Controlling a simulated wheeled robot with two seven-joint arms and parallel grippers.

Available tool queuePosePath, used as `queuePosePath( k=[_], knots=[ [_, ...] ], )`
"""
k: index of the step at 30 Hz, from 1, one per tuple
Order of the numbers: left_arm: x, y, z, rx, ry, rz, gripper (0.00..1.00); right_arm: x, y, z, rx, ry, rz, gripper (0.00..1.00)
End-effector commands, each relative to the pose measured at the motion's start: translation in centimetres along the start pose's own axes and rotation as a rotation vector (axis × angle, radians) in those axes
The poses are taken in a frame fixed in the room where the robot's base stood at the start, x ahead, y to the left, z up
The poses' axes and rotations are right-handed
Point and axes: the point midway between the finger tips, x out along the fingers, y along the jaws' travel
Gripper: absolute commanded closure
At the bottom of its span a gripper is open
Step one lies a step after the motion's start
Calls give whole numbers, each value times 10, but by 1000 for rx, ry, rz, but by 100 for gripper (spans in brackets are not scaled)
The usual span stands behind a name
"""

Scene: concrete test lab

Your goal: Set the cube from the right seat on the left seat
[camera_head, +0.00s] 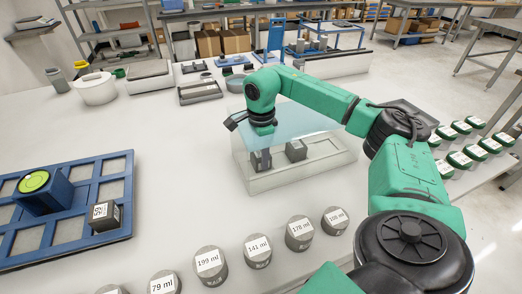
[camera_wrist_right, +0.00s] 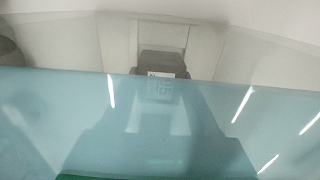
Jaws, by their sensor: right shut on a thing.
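A clear glass-walled case (camera_head: 297,176) with a teal-tinted pane stands mid-table. My right gripper (camera_head: 261,152) reaches down at its left part and is shut on a dark cube (camera_head: 261,162); glass blurs the fingers. In the right wrist view, a dark cube with a white label (camera_wrist_right: 165,77) shows at the centre, partly behind the teal pane. A second dark block (camera_head: 296,150) shows further right in the case. I cannot make out the seats' outlines clearly, nor whether the held cube touches the floor. My left gripper is out of view.
A blue compartment tray (camera_head: 84,249) at left bears a labelled cube (camera_head: 104,216) and a blue box with a green disc (camera_head: 34,182). Several labelled grey cylinders (camera_head: 210,265) line the front. White rings (camera_head: 95,89) and trays stand behind. Green-lidded items (camera_head: 459,160) are at right.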

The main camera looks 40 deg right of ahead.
Motion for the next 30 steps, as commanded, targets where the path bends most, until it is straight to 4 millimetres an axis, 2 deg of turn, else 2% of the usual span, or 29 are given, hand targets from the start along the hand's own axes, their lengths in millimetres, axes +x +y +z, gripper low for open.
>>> queuePosePath(
  k=[8, 9, 11, 12, 21, 30],
  knots=[
    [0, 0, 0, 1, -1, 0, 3, 0, 0, 0, 0, 1, 1, 100],
    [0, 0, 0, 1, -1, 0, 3, 0, 0, 0, 0, 1, 1, 34],
    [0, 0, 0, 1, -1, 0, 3, 0, 0, 0, 0, 1, 1, 11],
    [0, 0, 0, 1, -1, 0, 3, 0, 0, 0, 0, 1, 1, 3],
    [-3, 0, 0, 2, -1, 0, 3, -2, 0, 0, 0, 2, 2, 3],
    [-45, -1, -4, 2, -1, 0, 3, -50, 0, 0, 0, 1, 2, 3]
  ],
)
